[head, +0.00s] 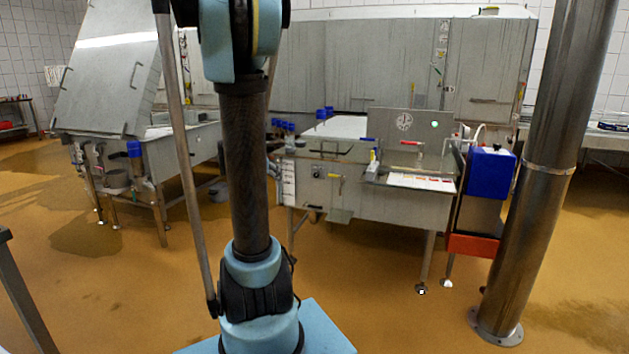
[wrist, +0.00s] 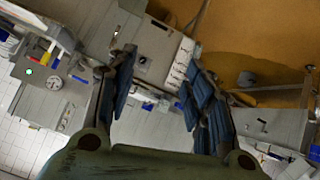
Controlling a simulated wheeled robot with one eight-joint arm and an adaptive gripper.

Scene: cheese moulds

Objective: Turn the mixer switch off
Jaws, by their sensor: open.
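A steel mould vat (head: 380,207) stands at mid-right in the head view. Its upright panel (head: 425,125) carries a round dial (head: 404,122) and a green light (head: 435,124). A small dark knob (head: 317,172) sits on the vat's front face. I cannot tell which of these fittings is the mixer switch. In the wrist view the picture is turned, with the dial (wrist: 53,82) and green light (wrist: 29,71) at the left. My gripper (wrist: 165,85) shows there with its dark blue fingers spread and nothing between them. It is out of the head view and well apart from the vat.
A second steel vat (head: 185,145) with a raised lid (head: 108,80) stands at the left. A steel column (head: 545,165) rises at the right. A blue box (head: 491,172) stands beside the vat, above a red tray (head: 472,246). The ochre floor (head: 360,285) before the vat is clear.

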